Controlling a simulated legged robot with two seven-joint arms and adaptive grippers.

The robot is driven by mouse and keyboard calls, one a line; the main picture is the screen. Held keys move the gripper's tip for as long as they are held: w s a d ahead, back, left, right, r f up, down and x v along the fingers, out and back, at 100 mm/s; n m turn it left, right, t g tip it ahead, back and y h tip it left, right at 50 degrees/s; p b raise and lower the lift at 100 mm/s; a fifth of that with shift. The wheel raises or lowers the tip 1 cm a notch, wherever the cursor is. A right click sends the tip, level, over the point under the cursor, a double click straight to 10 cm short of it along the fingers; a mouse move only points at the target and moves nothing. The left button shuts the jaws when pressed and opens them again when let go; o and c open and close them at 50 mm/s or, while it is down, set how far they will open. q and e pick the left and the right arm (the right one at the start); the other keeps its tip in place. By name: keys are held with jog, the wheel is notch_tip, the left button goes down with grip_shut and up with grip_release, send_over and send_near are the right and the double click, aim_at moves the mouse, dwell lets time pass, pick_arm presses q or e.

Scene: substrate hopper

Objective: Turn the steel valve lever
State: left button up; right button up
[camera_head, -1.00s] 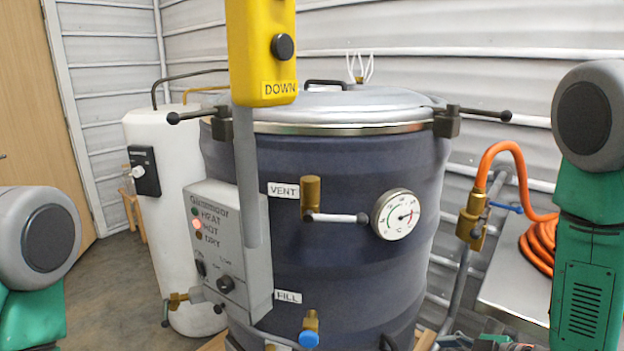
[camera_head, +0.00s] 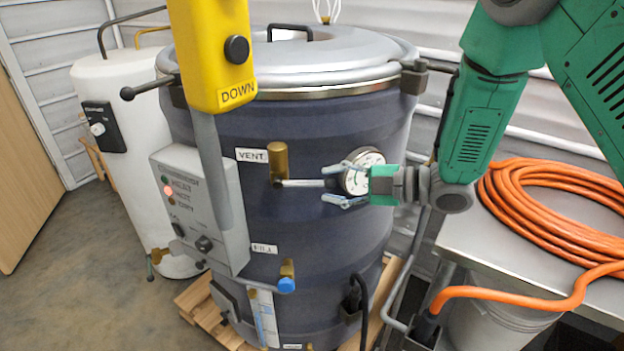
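The steel valve lever (camera_head: 300,183) is a thin pale bar that sticks out level to the right from the brass VENT valve (camera_head: 279,161) on the dark drum (camera_head: 320,235). My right gripper (camera_head: 332,184) reaches in from the right at lever height. It is open, one finger above and one below the line of the lever, with the lever's free end at or between the fingertips. I cannot tell whether they touch it. The gripper partly covers the round dial gauge (camera_head: 360,172). My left gripper is not in view.
A yellow DOWN pendant (camera_head: 212,55) hangs in front at upper left, above a grey control box (camera_head: 190,205). A blue-handled FILL valve (camera_head: 287,284) sits below. An orange hose (camera_head: 540,205) lies coiled on the metal table (camera_head: 490,240) at right. A white tank (camera_head: 130,190) stands at left.

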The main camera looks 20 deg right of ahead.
aim_at(326, 184)
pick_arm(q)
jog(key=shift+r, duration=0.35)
pick_arm(e)
jog(key=shift+x, duration=2.1)
grip_shut()
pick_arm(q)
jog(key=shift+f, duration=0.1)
